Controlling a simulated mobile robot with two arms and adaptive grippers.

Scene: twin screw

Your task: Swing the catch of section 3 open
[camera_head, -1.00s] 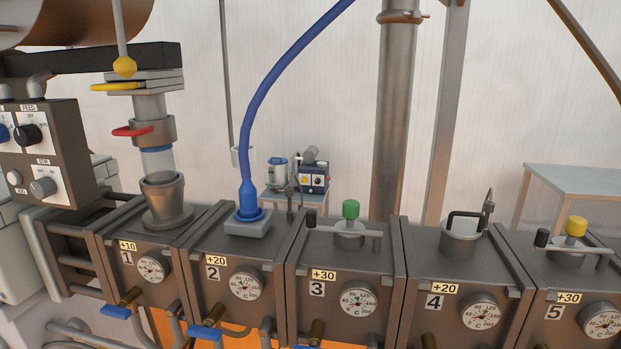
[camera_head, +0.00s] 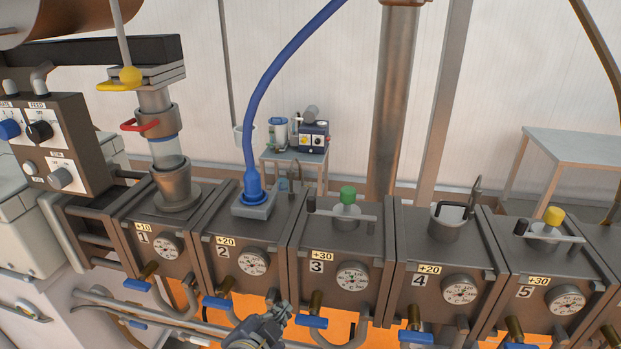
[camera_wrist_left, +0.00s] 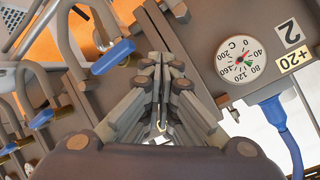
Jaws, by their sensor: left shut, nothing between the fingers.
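Section 3 (camera_head: 347,270) is a dark metal block with a "3" plate, a "+30" label and a dial gauge. Its catch (camera_head: 366,217) is a grey bar lying across the port on top, with a black knob (camera_head: 311,203) at the left end. A green knob (camera_head: 347,194) stands at its middle. My left gripper (camera_head: 283,314) is low in front of the sections, below sections 2 and 3 in the head view, apart from the catch. In the left wrist view its fingers (camera_wrist_left: 161,62) are together and empty. My right gripper is not in view.
Section 2 (camera_head: 236,262) has a blue hose (camera_head: 251,140) plugged in on top. Section 4's port (camera_head: 445,226) has its catch raised. Section 5 carries a yellow knob (camera_head: 553,216). Blue-handled valves (camera_head: 311,322) stick out along the front. The space above section 3 is clear.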

